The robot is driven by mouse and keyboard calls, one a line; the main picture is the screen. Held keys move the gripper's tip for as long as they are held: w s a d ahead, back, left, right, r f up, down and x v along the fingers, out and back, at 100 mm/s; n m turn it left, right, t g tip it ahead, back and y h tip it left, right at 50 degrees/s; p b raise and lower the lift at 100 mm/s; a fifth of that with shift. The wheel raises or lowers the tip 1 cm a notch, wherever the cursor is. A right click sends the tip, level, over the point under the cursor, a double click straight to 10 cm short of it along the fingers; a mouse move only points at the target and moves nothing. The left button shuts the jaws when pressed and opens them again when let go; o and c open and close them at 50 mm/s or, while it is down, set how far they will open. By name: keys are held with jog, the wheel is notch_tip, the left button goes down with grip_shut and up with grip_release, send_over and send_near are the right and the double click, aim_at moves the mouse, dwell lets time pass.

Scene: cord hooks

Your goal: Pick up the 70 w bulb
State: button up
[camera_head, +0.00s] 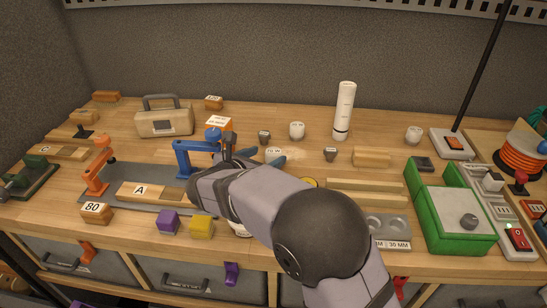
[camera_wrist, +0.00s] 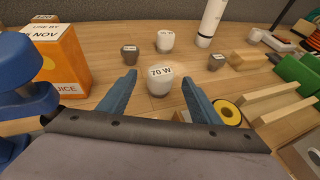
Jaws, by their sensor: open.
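The 70 W bulb (camera_wrist: 159,82) is a white, rounded bulb with a "70 W" label, standing on the wooden bench in the wrist view. In the head view its label (camera_head: 273,152) shows just beyond my gripper, and the rest is partly hidden by my arm. My gripper (camera_wrist: 159,84) is open, with one blue finger to the left of the bulb and one to the right. Gaps show between the bulb and both fingers, and the bulb appears slightly beyond or level with the fingertips. In the head view my gripper (camera_head: 262,160) is partly hidden.
A similar white bulb (camera_wrist: 165,41) stands behind, with a small dark weight (camera_wrist: 130,52) left of it. An orange juice carton (camera_wrist: 62,62) and a blue clamp (camera_head: 195,155) stand close on the left. A yellow tape roll (camera_wrist: 227,111) lies right.

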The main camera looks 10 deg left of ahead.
aim_at(272, 153)
jog(key=shift+p+x, duration=0.7)
jog(key=shift+x, duration=1.9)
jog(key=shift+d+r, duration=0.1)
jog(key=shift+d, duration=0.05)
jog(key=c, duration=1.2)
